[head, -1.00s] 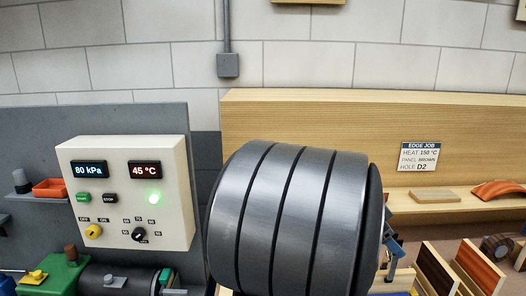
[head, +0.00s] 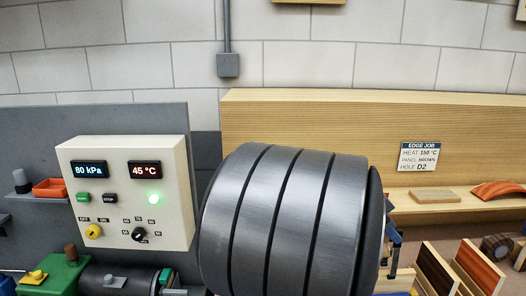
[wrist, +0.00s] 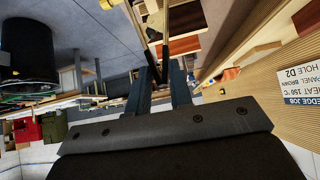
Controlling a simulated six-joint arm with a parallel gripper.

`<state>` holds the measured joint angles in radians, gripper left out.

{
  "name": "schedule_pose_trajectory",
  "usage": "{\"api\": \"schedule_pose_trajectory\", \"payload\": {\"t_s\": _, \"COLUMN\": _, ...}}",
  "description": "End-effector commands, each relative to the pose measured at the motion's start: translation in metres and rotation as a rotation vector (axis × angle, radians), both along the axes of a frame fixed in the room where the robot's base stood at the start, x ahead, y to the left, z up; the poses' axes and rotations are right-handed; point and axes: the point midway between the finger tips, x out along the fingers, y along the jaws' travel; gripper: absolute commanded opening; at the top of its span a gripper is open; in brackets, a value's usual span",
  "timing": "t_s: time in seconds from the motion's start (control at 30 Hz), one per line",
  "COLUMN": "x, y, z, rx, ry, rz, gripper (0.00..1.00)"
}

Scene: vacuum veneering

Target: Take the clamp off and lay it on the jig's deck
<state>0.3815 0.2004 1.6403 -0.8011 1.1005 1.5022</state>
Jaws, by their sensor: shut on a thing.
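In the wrist view my gripper (wrist: 160,74) points away from the camera, its two dark blue-grey fingers close together. It is shut on a slim thing, which I take to be the clamp (wrist: 143,28); a thin yellowish bar runs from the fingertips toward the top edge. Small size and dark shadow hide the clamp's jaws, and I cannot tell whether it touches anything else. In the head view my own large grey arm link hides most of the gripper and the clamp; only small bluish parts show past its right edge. The jig's deck cannot be made out clearly.
A control box (head: 127,190) reading 80 kPa and 45 °C stands at left, its green lamp lit. A wooden backboard (head: 300,115) carries an edge job card (head: 420,157). Wood samples (head: 437,268) stand at lower right.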

Motion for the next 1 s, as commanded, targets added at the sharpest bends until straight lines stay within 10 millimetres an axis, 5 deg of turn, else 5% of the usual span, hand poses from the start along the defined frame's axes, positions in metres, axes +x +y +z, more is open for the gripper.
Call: {"api": "schedule_pose_trajectory", "payload": {"t_s": 1.0, "x": -0.001, "y": 0.000, "z": 0.049, "rx": -0.001, "ry": 0.000, "rz": 0.000, "gripper": 0.00}}
